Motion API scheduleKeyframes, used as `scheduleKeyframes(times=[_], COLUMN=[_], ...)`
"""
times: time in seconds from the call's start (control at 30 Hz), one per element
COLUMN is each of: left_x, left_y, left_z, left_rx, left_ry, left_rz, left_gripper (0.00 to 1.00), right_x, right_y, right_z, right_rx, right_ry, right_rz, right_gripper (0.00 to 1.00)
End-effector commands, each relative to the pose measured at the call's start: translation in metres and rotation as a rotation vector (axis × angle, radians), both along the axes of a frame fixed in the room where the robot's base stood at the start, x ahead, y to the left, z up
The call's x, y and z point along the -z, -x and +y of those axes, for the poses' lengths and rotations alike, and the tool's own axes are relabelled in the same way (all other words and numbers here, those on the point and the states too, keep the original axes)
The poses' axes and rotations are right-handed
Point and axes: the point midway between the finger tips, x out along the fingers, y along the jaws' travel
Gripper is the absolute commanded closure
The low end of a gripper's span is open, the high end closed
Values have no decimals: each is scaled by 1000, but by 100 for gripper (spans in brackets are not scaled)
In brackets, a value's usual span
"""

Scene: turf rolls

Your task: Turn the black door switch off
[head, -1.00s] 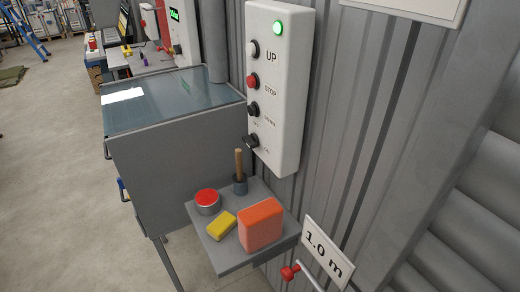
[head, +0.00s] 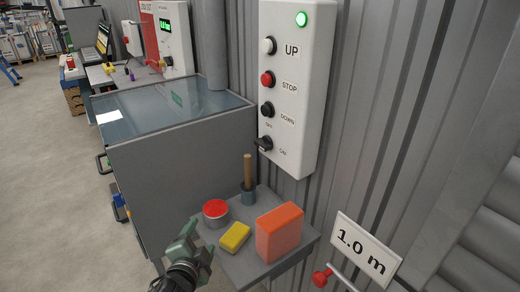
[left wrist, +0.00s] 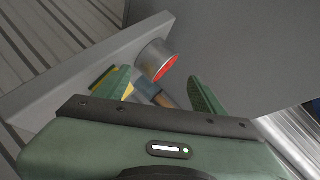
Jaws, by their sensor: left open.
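The black door switch (head: 264,144) is a small black knob low on a white control box (head: 296,70) on the corrugated wall. It has OFF and ON labels beside it, and its handle points to the left. A green lamp (head: 302,18) glows at the top of the box. My left gripper (head: 193,238) is open and empty, at the lower middle of the head view, below and left of the switch, near the small shelf. Its two green fingers also show spread in the left wrist view (left wrist: 160,92). The switch is not in the left wrist view. My right gripper is not visible.
A small grey shelf (head: 240,268) below the box holds a red-topped tin (head: 216,212), a yellow block (head: 235,236), an orange block (head: 279,232) and a wooden-handled tool in a cup (head: 248,182). A grey cabinet (head: 180,170) stands left. A 1.0 m sign (head: 362,246) is at right.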

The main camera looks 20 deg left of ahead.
Motion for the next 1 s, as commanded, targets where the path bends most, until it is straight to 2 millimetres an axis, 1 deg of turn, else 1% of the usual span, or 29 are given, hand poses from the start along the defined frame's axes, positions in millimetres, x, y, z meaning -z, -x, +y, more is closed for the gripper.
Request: scheduleKeyframes(times=[0.03,0.1,0.17,0.27,0.3,0.37,0.4,0.47,0.5,0.6,0.7,0.8,0.87,1.0], left_x=[-16,-39,-61,-102,-119,-147,-164,-182,-189,-193,-188,-183,-182,-184], left_y=[-15,-33,-49,-74,-84,-98,-106,-116,-121,-129,-134,-136,-138,-150], left_z=[3,4,3,-3,-7,-17,-25,-36,-43,-50,-48,-44,-44,-53], left_rx=[35,92,143,245,291,373,434,531,596,739,849,913,929,934], left_ry=[-75,-190,-302,-531,-642,-843,-995,-1235,-1390,-1711,-1928,-2039,-2065,-2070], left_rz=[-54,-133,-202,-331,-386,-474,-531,-604,-640,-687,-693,-688,-687,-689], left_gripper=[31,31,31,31,31,31,31,31,31,31,31,31,31,31], right_x=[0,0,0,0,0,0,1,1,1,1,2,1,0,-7], right_y=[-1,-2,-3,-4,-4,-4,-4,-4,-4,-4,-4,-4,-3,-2], right_z=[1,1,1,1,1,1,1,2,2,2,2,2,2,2], right_rx=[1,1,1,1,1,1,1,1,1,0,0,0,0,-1], right_ry=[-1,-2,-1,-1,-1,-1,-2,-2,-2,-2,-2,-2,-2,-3], right_rz=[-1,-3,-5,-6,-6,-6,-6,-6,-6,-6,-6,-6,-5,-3], right_gripper=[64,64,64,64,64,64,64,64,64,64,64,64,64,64])
